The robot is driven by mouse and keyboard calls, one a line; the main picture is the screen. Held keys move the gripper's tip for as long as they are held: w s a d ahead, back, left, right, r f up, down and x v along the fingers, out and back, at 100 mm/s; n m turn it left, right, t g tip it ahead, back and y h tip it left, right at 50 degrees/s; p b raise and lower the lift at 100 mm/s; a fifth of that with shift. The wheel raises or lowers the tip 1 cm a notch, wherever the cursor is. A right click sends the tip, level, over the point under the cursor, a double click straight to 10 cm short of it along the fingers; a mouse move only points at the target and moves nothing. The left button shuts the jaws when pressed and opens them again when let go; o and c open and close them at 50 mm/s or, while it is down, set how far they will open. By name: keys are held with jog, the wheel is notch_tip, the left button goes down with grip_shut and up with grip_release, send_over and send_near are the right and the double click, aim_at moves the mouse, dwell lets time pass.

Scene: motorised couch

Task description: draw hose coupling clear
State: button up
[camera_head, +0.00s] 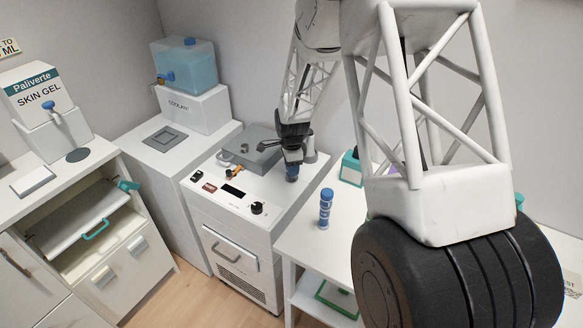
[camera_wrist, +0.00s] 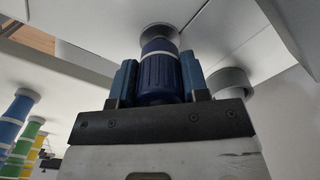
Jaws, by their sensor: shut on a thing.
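My gripper (camera_head: 292,158) is over the right side of the white machine top. It is shut on a blue hose coupling (camera_head: 292,173), which shows just below the fingers. In the wrist view the dark blue ribbed coupling (camera_wrist: 158,72) with a white ring sits between the two blue-grey fingers of my gripper (camera_wrist: 160,82). Its far end meets a grey round fitting (camera_wrist: 158,31) on a white surface; I cannot tell whether it is locked in there. A second grey round fitting (camera_wrist: 232,82) stands beside it, apart from the fingers.
A blue banded cylinder (camera_head: 325,208) stands upright on the white table at right. The wrist view shows blue (camera_wrist: 14,120), green (camera_wrist: 22,142) and yellow banded cylinders at left. The machine top has a black knob (camera_head: 257,208) and a grey lidded box (camera_head: 249,148). A coolant tank (camera_head: 188,66) stands behind.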

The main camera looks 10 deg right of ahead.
jog(key=shift+r, duration=0.8)
dwell(0.4)
jog(key=shift+r, duration=3.35)
